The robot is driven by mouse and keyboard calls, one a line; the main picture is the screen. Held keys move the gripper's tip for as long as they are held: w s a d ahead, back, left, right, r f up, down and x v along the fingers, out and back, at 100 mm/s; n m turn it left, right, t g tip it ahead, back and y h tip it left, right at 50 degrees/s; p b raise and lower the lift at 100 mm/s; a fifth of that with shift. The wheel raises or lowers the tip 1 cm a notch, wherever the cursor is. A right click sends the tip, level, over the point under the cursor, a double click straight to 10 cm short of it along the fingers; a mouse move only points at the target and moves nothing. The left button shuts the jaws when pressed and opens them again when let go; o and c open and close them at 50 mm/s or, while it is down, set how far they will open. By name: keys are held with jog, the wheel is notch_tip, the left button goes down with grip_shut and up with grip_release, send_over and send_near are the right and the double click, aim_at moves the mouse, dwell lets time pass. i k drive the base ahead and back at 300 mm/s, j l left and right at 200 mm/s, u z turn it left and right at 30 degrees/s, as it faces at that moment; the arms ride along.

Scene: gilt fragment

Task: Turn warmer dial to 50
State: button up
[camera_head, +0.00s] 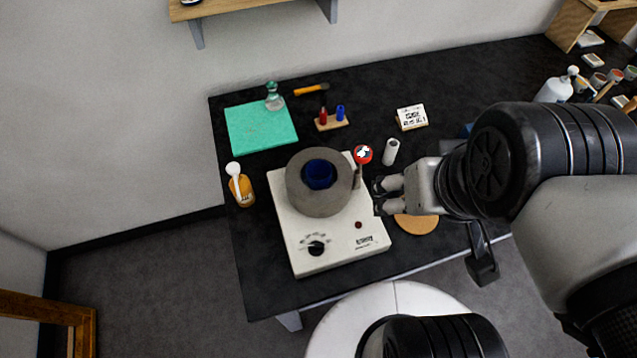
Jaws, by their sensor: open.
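The warmer (288,226) is a white box with a round grey top holding a dark blue bowl (319,174). It stands on the black table near the left end. Its black dial (317,246) sits on the front panel at the lower left, with marks in an arc above it. The marks are too small to read, and I cannot tell the dial's setting. My gripper (376,197) is open and empty, just right of the grey top, up and to the right of the dial. It is apart from the dial.
A red round-headed thermometer-like item (363,155) stands at the warmer's right rear. A white cylinder (390,151) and a cork disc (417,223) are near my gripper. An amber bottle (242,187) stands left of the warmer. A green mat (262,130) lies behind. The table's front edge is close.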

aim_at(316, 248)
jog(key=u, duration=0.9)
jog(key=k+l+u, duration=0.15)
jog(key=l, duration=0.25)
jog(key=l+u, duration=0.15)
jog(key=l, duration=0.3)
jog(key=k, duration=0.05)
